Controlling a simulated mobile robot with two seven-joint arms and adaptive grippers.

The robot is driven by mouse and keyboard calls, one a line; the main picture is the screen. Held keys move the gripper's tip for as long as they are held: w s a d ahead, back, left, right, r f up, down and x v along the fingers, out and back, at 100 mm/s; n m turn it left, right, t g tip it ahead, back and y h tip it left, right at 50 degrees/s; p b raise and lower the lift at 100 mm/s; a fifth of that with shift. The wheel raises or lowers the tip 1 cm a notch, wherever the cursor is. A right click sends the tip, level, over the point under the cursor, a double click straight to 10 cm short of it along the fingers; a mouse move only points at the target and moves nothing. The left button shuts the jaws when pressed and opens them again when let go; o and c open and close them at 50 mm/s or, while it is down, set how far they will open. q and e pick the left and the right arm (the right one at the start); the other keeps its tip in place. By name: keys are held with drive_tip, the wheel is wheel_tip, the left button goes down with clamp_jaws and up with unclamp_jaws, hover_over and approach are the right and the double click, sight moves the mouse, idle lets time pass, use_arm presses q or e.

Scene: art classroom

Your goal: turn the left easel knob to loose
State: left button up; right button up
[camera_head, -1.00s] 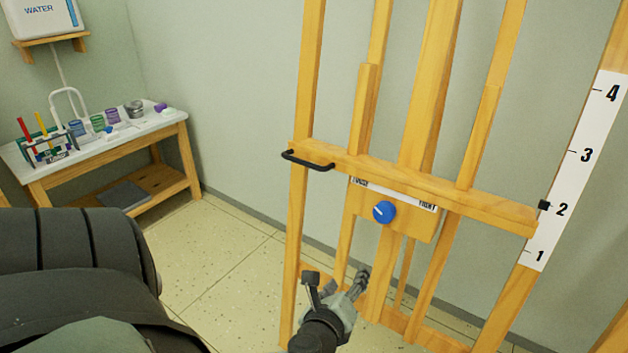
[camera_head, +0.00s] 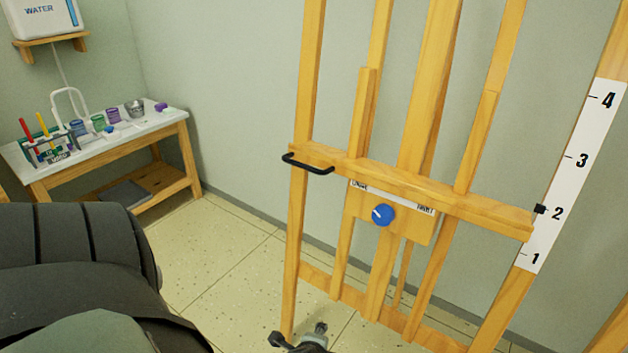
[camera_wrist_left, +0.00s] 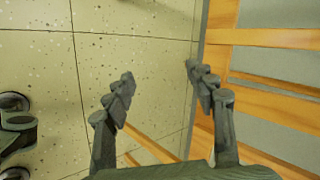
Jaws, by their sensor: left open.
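The blue easel knob (camera_head: 383,214) sits on a wooden plate below the easel's crossbar. A white mark on its face points to the upper left. The label strip (camera_head: 395,196) above it reads LOOSE at the left end and TIGHT at the right. My left gripper (camera_head: 298,335) is at the bottom edge of the head view, below and left of the knob, apart from it and partly cut off. In the left wrist view its two fingers (camera_wrist_left: 160,75) are spread and empty, with floor and easel wood beyond. The knob is not visible there. My right gripper is not in view.
The wooden easel (camera_head: 410,180) has a black handle (camera_head: 307,163) at the crossbar's left end and a numbered scale (camera_head: 577,170) at right. A side table (camera_head: 110,150) with jars and tools stands at far left. Floor (camera_head: 235,270) between them is clear.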

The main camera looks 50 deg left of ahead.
use_arm(q)
drive_tip(key=shift+s+d+f+n+g+h, duration=0.2)
drive_tip(key=shift+s+d+f+n+g, duration=0.1)
drive_tip(key=shift+s+f+n, duration=0.45)
drive_tip(key=shift+s+d+f+n+g+h, duration=0.2)
drive_tip(key=shift+s+f+n+g, duration=0.2)
drive_tip(key=shift+f, duration=0.5)
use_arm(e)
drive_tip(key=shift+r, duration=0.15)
use_arm(q)
drive_tip(key=s+d+f+n+g+h, duration=0.1)
drive_tip(key=s+d+f+n+h, duration=0.1)
drive_tip(key=s+d+f+n, duration=0.2)
drive_tip(key=d+n, duration=0.1)
drive_tip(key=n, duration=0.2)
drive_tip(key=shift+s+d+g+h, duration=0.15)
drive_tip(key=shift+d+g+h, duration=0.15)
drive_tip(key=shift+d+g, duration=0.1)
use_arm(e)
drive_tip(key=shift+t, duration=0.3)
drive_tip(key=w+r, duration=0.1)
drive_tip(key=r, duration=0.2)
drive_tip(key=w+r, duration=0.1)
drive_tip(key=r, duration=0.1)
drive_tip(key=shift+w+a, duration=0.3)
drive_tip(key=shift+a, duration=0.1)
